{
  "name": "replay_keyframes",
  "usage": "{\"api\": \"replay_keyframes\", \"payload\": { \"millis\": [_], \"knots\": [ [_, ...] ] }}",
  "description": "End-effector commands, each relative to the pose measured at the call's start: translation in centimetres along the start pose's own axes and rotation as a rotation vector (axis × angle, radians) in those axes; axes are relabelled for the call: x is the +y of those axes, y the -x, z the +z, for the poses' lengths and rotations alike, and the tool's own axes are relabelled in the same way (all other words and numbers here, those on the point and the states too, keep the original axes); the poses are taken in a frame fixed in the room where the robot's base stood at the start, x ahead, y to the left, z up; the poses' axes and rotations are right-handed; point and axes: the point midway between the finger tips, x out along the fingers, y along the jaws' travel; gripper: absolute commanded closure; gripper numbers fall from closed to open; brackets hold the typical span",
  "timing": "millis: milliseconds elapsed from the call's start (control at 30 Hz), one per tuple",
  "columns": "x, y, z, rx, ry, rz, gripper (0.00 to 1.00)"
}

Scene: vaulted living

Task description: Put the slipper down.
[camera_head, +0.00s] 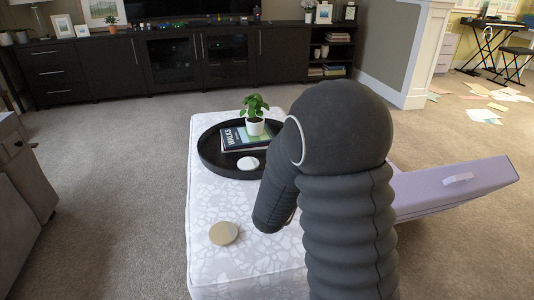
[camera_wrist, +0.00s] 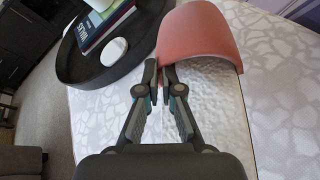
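The slipper shows in the wrist view, with a pink toe cap (camera_wrist: 202,32) and a pale, textured inner sole (camera_wrist: 215,105). My gripper (camera_wrist: 161,76) has its two fingertips close together on either side of the toe cap's left edge, so it is shut on the slipper. My fingers hide part of the sole. The slipper is over the white patterned ottoman (camera_head: 205,270); I cannot tell whether it touches the top. In the head view my arm hides both the gripper and the slipper.
A round black tray (camera_head: 207,157) on the ottoman holds books (camera_head: 240,138), a potted plant (camera_head: 254,124) and a white disc (camera_head: 248,163). A tan disc (camera_head: 223,233) lies nearer. A lilac box-like piece (camera_head: 450,190) is at right. Carpet at left is clear.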

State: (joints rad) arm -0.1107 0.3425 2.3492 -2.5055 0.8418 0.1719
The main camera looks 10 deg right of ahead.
Motion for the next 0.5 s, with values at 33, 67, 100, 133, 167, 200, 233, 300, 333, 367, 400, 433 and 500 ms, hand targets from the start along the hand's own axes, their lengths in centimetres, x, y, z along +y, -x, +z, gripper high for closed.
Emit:
{"api": "replay_keyframes", "payload": {
  "millis": [33,67,100,133,167,200,233,300,333,367,400,433,500],
  "knots": [
    [-0.9,-1.5,1.3,-0.027,-0.017,-0.027,1.00],
    [-1.4,-2.2,2.2,-0.037,-0.025,-0.043,1.00],
    [-2.0,-3.0,3.5,-0.049,-0.033,-0.064,1.00],
    [-2.4,-3.6,4.5,-0.059,-0.040,-0.078,1.00],
    [-2.8,-4.1,5.4,-0.067,-0.048,-0.091,1.00],
    [-3.3,-4.7,6.6,-0.076,-0.056,-0.107,1.00],
    [-3.6,-5.0,7.4,-0.083,-0.061,-0.116,1.00],
    [-4.3,-5.6,9.0,-0.094,-0.072,-0.134,1.00],
    [-4.5,-5.8,9.6,-0.096,-0.075,-0.140,1.00],
    [-4.7,-6.0,10.0,-0.099,-0.078,-0.144,1.00],
    [-4.7,-6.1,10.3,-0.101,-0.081,-0.148,1.00],
    [-4.7,-6.1,10.3,-0.101,-0.080,-0.149,1.00],
    [-4.2,-6.3,9.8,-0.099,-0.081,-0.151,1.00]
  ]
}}
